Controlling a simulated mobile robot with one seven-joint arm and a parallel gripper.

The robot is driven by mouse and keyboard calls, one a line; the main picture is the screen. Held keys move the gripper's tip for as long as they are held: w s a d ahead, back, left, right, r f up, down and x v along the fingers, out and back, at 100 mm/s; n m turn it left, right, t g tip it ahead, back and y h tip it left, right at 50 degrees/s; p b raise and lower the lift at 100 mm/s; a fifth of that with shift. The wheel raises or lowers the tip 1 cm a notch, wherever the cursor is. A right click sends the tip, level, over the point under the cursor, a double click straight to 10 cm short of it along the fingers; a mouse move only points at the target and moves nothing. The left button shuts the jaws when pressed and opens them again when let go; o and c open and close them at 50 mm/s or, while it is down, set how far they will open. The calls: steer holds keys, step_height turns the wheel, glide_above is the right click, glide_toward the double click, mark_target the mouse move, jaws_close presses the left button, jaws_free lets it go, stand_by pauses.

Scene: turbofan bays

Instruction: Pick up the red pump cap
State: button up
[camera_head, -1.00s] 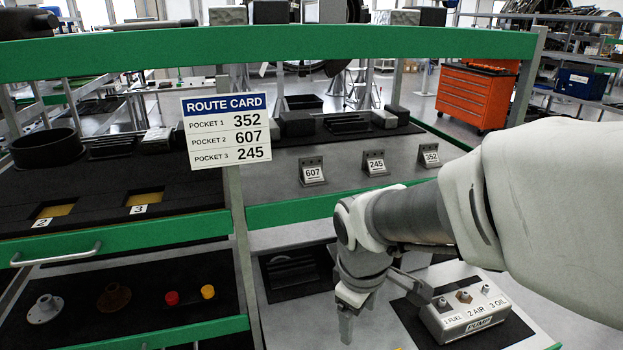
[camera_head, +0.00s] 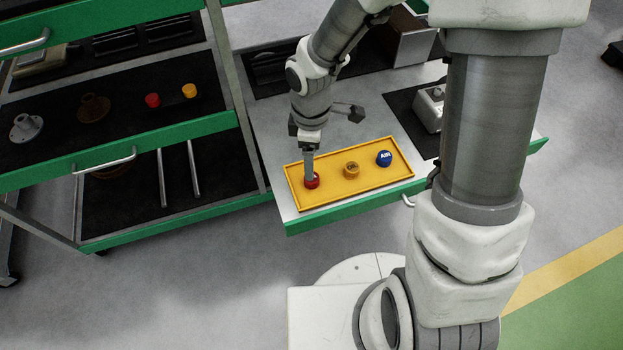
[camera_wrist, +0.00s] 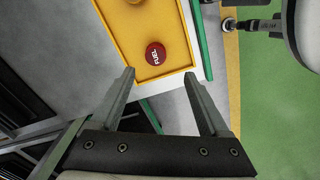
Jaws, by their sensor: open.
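The red pump cap (camera_head: 312,182) sits at the left end of a yellow tray (camera_head: 350,200) on the drawer-like shelf. My gripper (camera_head: 310,172) is above the cap and partly covers it in the head view. In the wrist view the red cap (camera_wrist: 155,53), with white lettering, lies beyond and between my two spread fingertips. My gripper (camera_wrist: 160,75) is open and empty there. A gap between the fingers and the cap shows in the wrist view.
An amber cap (camera_head: 351,169) and a blue cap (camera_head: 384,158) sit in the same tray, to the right of the red one. A grey pump box (camera_head: 430,108) stands behind right. Another red cap (camera_head: 152,100) and a yellow cap (camera_head: 189,91) lie on the left shelf.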

step_height(320, 180, down, 4)
steer(key=shift+r+b, duration=0.2)
steer(key=shift+b, duration=0.2)
steer(key=shift+w+f+b, duration=0.2)
steer(key=shift+f+b, duration=0.3)
steer(key=shift+f, duration=0.85)
steer(key=shift+w+f+b, duration=0.2)
steer(key=shift+f+b, duration=0.25)
steer(key=shift+f, duration=0.85)
steer(key=shift+c, duration=0.3)
jaws_close()
